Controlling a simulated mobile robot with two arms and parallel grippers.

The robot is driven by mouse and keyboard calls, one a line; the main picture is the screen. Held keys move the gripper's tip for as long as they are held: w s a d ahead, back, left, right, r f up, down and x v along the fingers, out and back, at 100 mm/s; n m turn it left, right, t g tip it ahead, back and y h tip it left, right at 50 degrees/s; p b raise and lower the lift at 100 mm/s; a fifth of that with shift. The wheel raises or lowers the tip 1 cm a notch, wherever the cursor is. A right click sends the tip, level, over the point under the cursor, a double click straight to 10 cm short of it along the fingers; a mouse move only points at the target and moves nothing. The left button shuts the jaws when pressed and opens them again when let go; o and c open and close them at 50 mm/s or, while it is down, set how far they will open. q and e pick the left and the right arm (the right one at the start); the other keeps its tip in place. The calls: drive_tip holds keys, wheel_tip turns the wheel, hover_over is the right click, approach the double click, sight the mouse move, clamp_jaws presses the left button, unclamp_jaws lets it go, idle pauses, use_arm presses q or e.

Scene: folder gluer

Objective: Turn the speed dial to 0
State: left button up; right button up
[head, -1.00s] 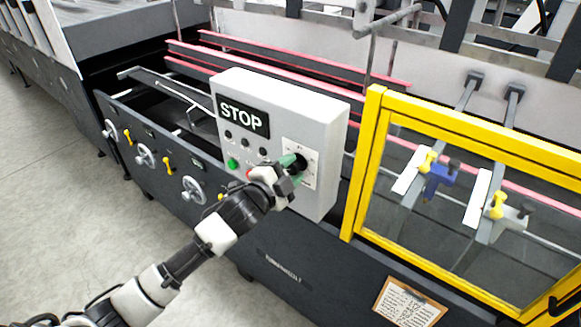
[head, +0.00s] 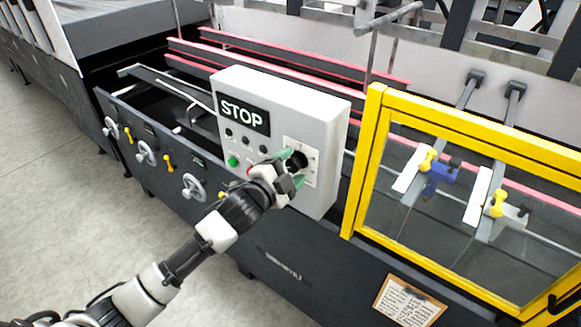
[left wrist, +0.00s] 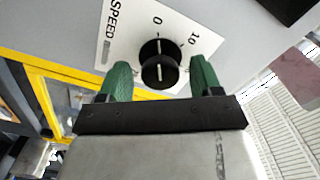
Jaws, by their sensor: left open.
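The speed dial (left wrist: 158,62) is a round black knob on a white plate (left wrist: 128,40) marked SPEED, 0 and 10. In the left wrist view its white line lies roughly in line with the 0 mark. In the head view the dial (head: 298,159) sits on the right part of the grey control box (head: 325,125). My left gripper (head: 292,168) is open at the dial. In the left wrist view its green fingers (left wrist: 160,80) stand on either side of the knob, with gaps to it. My right gripper is not in view.
The box also carries a STOP sign (head: 243,115), a green button (head: 233,161) and a mostly hidden red one. A yellow-framed clear guard (head: 362,165) stands close to its right. Handwheels (head: 193,187) line the machine's side on the left. Open floor lies in front.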

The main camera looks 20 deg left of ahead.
use_arm(q)
drive_tip(key=b+v, duration=0.3)
drive_tip(key=v, duration=0.7)
drive_tip(key=shift+s, duration=0.4)
drive_tip(key=shift+a, duration=0.15)
drive_tip(key=w+a+f+n+g+y, duration=0.1)
drive_tip(key=a+f+n+g+y, duration=0.15)
drive_tip(key=f, duration=0.95)
drive_tip(key=a+f+n+g+y, duration=0.1)
drive_tip(key=a+f+n+y, duration=0.2)
drive_tip(key=f, duration=0.8)
drive_tip(key=s+a+f+n+g, duration=0.15)
drive_tip(key=s+f, duration=0.25)
drive_tip(key=f, duration=0.5)
drive_tip(key=s+a+f+n+g, duration=0.1)
drive_tip(key=s+f+n+g, duration=0.2)
drive_tip(key=f, duration=0.5)
drive_tip(key=s+f+n+g+b, duration=0.1)
drive_tip(key=s+f+g, duration=0.3)
drive_tip(key=s+f, duration=1)
drive_tip(key=s+d+f+n+g, duration=0.1)
drive_tip(key=s+d+f+g, duration=0.1)
drive_tip(key=s, duration=0.8)
drive_tip(key=s+d+f+n+g, duration=0.1)
drive_tip(key=s+f, duration=0.4)
drive_tip(key=s, duration=0.6)
drive_tip(key=shift+d+g+y, duration=0.35)
drive_tip(key=shift+d+g, duration=0.15)
drive_tip(key=shift+d, duration=0.65)
